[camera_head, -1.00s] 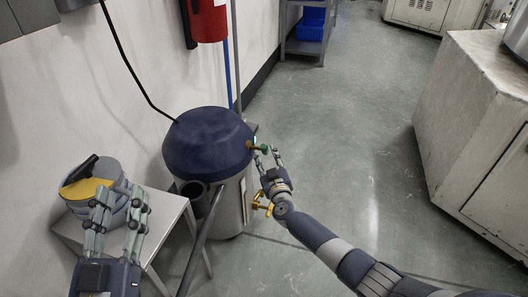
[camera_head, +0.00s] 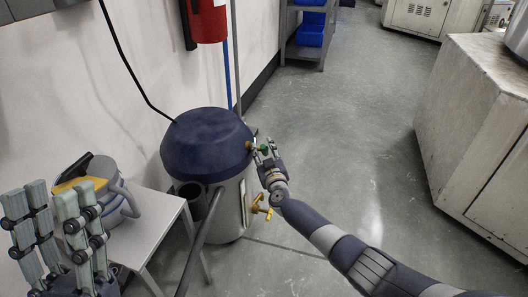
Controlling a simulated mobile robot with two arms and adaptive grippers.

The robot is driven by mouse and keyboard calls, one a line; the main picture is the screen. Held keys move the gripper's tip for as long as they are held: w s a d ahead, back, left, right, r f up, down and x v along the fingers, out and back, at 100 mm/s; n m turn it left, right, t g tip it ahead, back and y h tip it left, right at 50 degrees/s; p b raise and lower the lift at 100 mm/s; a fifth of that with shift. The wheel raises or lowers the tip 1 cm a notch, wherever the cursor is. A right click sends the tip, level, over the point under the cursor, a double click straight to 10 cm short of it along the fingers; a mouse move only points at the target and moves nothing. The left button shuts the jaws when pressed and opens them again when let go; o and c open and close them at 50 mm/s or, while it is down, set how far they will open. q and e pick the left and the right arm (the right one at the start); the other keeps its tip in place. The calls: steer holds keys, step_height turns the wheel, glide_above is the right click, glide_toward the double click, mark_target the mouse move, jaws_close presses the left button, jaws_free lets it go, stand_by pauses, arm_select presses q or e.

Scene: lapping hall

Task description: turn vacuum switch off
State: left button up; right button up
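The vacuum has a dark blue domed lid (camera_head: 205,143) on a steel drum (camera_head: 232,205) and stands on the floor by the wall. A small orange-brown fitting (camera_head: 249,145) and a green knob (camera_head: 264,148) stick out from the right side of its lid; I cannot make out which part is the switch. My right gripper (camera_head: 266,153) is at the green knob, its fingertips close to or touching it. The knob partly hides between the fingers, and their grip is too small to judge. My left gripper (camera_head: 52,195) is open and empty at the lower left.
A grey table (camera_head: 150,225) left of the vacuum carries a grey and yellow device (camera_head: 108,190). A black hose (camera_head: 203,240) runs from the vacuum's front. A yellow handle (camera_head: 262,208) is low on its right. A red extinguisher (camera_head: 208,20) hangs behind. Floor to the right is clear up to a cabinet (camera_head: 470,130).

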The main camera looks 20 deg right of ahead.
stand_by(0.3)
jaws_close()
